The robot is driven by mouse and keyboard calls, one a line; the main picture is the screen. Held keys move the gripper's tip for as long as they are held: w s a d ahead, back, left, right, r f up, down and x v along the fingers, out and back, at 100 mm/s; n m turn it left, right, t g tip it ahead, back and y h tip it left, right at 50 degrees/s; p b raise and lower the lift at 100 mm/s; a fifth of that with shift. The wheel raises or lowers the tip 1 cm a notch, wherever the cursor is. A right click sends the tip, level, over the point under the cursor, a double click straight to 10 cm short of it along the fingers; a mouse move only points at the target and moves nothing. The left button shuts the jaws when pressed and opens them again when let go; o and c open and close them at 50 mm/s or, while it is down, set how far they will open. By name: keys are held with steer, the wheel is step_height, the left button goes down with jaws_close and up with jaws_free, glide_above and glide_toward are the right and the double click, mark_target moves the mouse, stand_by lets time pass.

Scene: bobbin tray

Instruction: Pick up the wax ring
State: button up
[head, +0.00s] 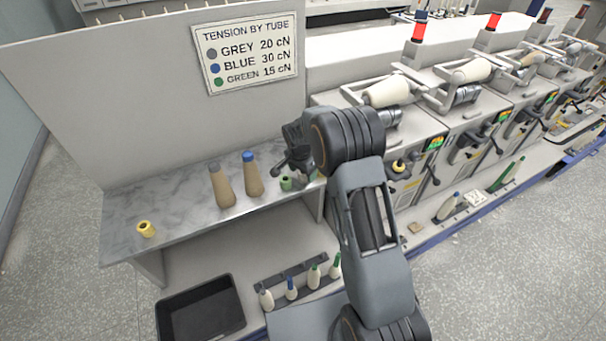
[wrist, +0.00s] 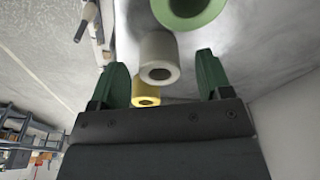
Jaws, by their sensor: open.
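A yellow ring (head: 146,229) stands at the left end of the grey marbled shelf (head: 180,208), far from my gripper. In the wrist view a green ring (wrist: 188,12), a pale grey-white ring (wrist: 158,58) and a yellow ring (wrist: 146,90) stand in a line. I cannot tell which of them is the wax ring. My gripper (wrist: 163,75) is open, with the pale ring and the yellow ring seen between its fingers and nothing held. In the head view my gripper (head: 296,164) is over the shelf's right end, beside a small green ring (head: 286,184). My arm hides part of that end.
Two brown cones, one grey-tipped (head: 221,186) and one blue-tipped (head: 252,174), stand on the shelf left of my gripper. A tension sign (head: 246,53) is on the panel behind. Below are a black tray (head: 200,312) and a rack of several bobbins (head: 300,284). Winding machines (head: 460,130) stand right.

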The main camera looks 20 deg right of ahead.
steer(key=shift+d+f, duration=0.1)
steer(key=shift+f, duration=0.55)
steer(key=c, duration=1)
steer(key=shift+r, duration=0.15)
